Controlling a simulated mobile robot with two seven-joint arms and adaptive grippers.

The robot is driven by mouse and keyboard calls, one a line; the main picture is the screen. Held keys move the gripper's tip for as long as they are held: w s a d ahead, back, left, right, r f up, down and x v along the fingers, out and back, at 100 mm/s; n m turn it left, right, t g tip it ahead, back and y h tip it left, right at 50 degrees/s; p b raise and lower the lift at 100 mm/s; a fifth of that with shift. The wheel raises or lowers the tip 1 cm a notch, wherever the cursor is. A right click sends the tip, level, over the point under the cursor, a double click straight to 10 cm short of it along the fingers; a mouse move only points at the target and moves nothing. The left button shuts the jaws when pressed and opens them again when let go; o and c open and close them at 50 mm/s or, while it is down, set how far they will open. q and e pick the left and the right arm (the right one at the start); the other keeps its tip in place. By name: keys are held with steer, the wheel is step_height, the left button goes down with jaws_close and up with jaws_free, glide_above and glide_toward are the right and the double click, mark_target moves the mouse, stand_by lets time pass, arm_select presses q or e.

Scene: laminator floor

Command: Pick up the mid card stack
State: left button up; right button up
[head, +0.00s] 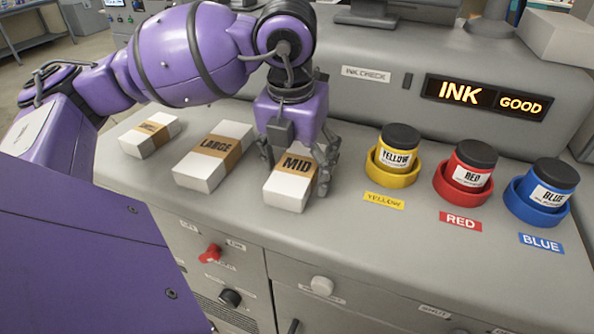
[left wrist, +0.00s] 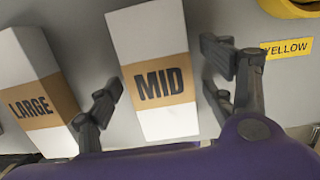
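The mid card stack (head: 289,190) is a white block with a brown band marked MID, lying on the grey counter. My left gripper (head: 296,172) is down over its far part, with its fingers on either side. In the left wrist view, the mid card stack (left wrist: 165,118) lies between the two open fingers of the left gripper (left wrist: 162,86). A gap shows between the stack and the right finger; the left finger is close to its edge, and contact is unclear. My right gripper is not in view.
The large card stack (head: 207,160) lies just left of the mid one, and another banded stack (head: 150,134) lies further left. Yellow (head: 397,155), red (head: 468,170) and blue (head: 545,192) ink jars stand in coloured holders to the right. A machine housing (head: 380,55) rises behind.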

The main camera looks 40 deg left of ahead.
arm_select(q)
steer(key=c, duration=1.4)
steer(key=shift+r, duration=0.1)
steer(key=shift+c, duration=0.2)
